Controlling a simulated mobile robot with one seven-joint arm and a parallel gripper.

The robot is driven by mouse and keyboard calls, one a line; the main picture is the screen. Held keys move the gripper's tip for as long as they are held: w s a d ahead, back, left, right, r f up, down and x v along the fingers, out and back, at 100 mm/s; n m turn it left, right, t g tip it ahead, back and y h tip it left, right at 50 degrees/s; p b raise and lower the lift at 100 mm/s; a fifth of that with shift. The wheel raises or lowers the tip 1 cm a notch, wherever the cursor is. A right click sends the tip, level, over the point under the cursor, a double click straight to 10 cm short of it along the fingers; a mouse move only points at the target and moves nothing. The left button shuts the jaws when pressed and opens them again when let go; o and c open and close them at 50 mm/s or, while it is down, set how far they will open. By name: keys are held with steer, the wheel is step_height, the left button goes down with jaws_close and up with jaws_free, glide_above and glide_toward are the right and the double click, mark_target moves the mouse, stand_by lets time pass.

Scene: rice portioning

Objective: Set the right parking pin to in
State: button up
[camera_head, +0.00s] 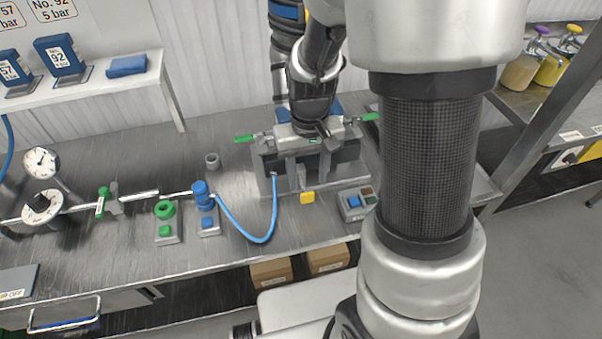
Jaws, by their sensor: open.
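A grey metal fixture (262,165) stands on the steel workbench (310,215). A green-tipped pin (244,138) sticks out of its left side. Another green-tipped pin, the right parking pin (370,117), sticks out of its right side, next to my arm's large dark link. How far this pin is pushed in cannot be told. My gripper (328,136) is open above the fixture's top, a little left of the right pin and apart from it. The gap between the fingers is small in this view. My arm hides part of the fixture's back.
A blue hose (262,240) loops on the left to a blue valve (203,195). Gauges (41,163) stand far left. A shelf (110,80) is at the back left, pump bottles (552,70) at the back right.

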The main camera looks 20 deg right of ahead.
mark_target(307, 193)
step_height(307, 193, down, 7)
steer(key=shift+r+b, duration=0.2)
steer(key=shift+b, duration=0.1)
jaws_close()
